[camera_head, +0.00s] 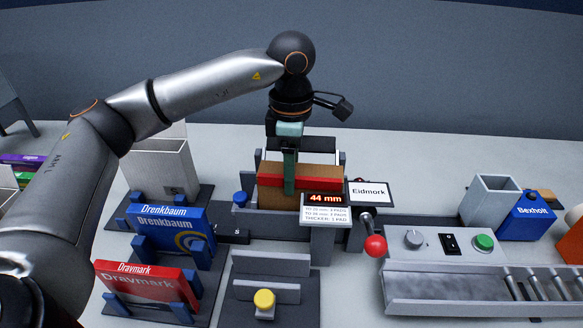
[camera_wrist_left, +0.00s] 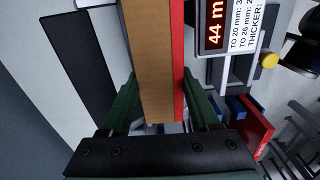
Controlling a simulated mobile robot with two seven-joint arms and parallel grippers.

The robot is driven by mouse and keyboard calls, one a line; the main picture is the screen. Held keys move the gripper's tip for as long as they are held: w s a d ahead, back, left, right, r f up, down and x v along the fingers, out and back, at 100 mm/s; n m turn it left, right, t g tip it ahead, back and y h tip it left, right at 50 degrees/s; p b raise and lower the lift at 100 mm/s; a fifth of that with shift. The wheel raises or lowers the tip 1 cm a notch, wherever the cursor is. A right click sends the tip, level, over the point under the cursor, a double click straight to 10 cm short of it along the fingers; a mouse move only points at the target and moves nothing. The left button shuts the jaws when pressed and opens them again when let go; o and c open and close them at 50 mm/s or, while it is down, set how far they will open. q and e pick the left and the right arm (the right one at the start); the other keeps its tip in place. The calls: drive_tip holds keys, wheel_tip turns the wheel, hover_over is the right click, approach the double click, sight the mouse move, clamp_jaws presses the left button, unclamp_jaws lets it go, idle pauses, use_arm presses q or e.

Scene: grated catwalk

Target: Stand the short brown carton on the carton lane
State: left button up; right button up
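A brown carton with a red band (camera_head: 270,197) stands in the gauge station at the centre. Its display (camera_head: 324,198) reads 44 mm. My left gripper (camera_head: 290,172) reaches down over it, with one green finger across its front. In the left wrist view the carton (camera_wrist_left: 152,60) lies between both green fingers (camera_wrist_left: 160,100), which appear to press its two faces. The carton's underside is hidden. I cannot tell for sure which part is the carton lane; a grey trough with rollers (camera_head: 440,283) lies at the lower right. My right gripper is not in view.
A lever with a red knob (camera_head: 376,246) and a button panel (camera_head: 455,242) lie right of the station. A yellow button (camera_head: 264,300) is in front.

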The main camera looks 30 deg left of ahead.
use_arm(q)
drive_tip(key=c, duration=0.7)
drive_tip(key=shift+r, duration=0.2)
drive_tip(key=shift+c, duration=0.3)
drive_tip(key=shift+f, duration=0.1)
idle(0.9)
drive_tip(key=o, duration=1.5)
wheel_tip(320, 180, up, 13)
drive_tip(key=shift+s+f+p, duration=0.1)
drive_tip(key=shift+f+p, duration=0.1)
drive_tip(key=shift+p, duration=0.8)
